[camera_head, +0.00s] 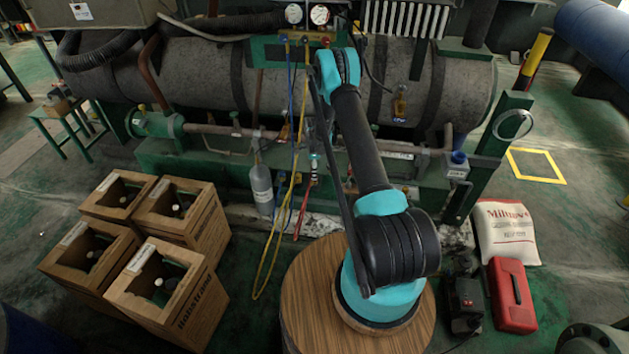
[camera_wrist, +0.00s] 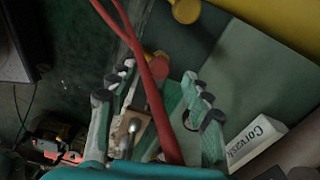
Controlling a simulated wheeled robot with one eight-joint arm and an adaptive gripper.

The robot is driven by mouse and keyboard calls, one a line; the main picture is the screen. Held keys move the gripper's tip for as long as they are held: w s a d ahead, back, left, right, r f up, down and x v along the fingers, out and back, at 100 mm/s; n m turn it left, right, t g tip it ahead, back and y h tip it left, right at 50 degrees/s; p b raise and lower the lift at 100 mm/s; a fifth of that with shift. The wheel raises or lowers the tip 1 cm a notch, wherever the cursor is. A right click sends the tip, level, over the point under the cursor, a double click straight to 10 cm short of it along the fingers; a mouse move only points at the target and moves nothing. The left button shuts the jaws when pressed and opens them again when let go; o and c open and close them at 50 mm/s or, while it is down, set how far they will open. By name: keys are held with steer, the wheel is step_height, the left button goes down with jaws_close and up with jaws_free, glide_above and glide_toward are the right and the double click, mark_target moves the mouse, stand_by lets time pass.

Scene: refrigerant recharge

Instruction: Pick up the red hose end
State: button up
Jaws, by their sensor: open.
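The red hose (camera_head: 302,207) hangs in front of the green machine frame in the head view, below the gauge manifold (camera_head: 305,39). In the wrist view the red hose (camera_wrist: 155,98) runs from the upper left down between the two fingers of my gripper (camera_wrist: 161,82). The fingers are apart, with a gap on either side of the hose. I cannot make out the hose's end fitting clearly. In the head view my gripper is small and partly hidden near the top of the red hose.
A blue hose (camera_head: 290,95) and a looped yellow hose (camera_head: 267,250) hang just left of the red one. A grey cylinder (camera_head: 261,185) stands left of them. A red case (camera_head: 511,294) and a white sack (camera_head: 506,234) are at right.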

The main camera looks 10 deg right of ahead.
step_height(320, 180, down, 4)
steer(key=shift+d+f, duration=0.15)
steer(key=shift+f, duration=0.1)
jaws_close()
stand_by(0.3)
